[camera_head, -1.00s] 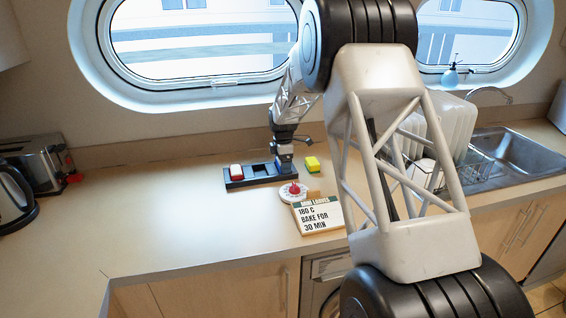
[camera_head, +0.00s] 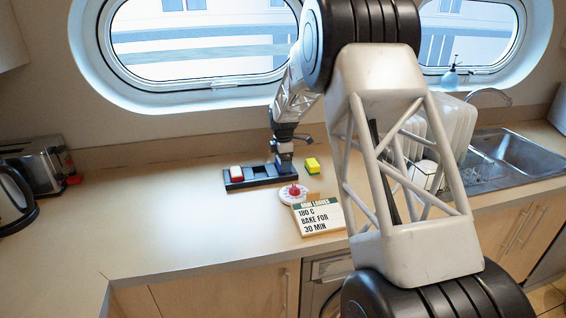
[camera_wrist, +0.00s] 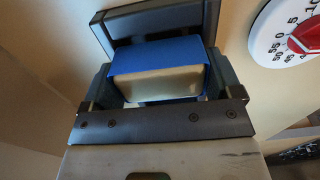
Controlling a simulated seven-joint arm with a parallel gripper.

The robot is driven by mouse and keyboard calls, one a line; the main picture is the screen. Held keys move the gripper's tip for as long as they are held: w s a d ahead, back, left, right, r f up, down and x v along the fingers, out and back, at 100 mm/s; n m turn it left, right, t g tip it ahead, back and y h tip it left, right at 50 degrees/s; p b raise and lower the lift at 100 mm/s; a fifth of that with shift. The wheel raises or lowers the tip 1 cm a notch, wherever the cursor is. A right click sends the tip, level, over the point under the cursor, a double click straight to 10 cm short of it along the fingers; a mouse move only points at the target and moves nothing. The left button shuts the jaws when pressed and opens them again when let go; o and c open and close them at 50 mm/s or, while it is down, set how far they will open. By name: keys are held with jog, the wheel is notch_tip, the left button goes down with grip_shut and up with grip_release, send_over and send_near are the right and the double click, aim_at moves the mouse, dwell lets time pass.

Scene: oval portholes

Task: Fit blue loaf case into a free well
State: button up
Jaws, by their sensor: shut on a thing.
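The blue loaf case (camera_wrist: 122,62), with a cream top, sits between the fingers of my gripper (camera_wrist: 163,85) in the wrist view. My gripper is shut on it. In the head view my gripper (camera_head: 284,165) is low over the right part of the dark tray (camera_head: 236,185). The blue case cannot be made out there. A red case with a pale top (camera_head: 236,173) sits in the tray's left well. The middle well (camera_head: 259,173) looks empty. The right end is hidden by my gripper, and I cannot tell how deep the blue case sits.
A yellow and green block (camera_head: 312,165) stands right of the tray. A white dial with a red knob (camera_head: 294,192) and a recipe sign (camera_head: 319,217) are in front. A dish rack and sink (camera_head: 515,155) lie right; a toaster (camera_head: 38,163) stands left.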

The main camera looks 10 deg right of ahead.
jog(key=shift+r, duration=0.3)
dwell(0.5)
jog(key=shift+f, duration=0.95)
dwell(1.7)
jog(key=shift+r, duration=0.95)
dwell(1.0)
jog(key=shift+f, duration=0.85)
dwell(1.9)
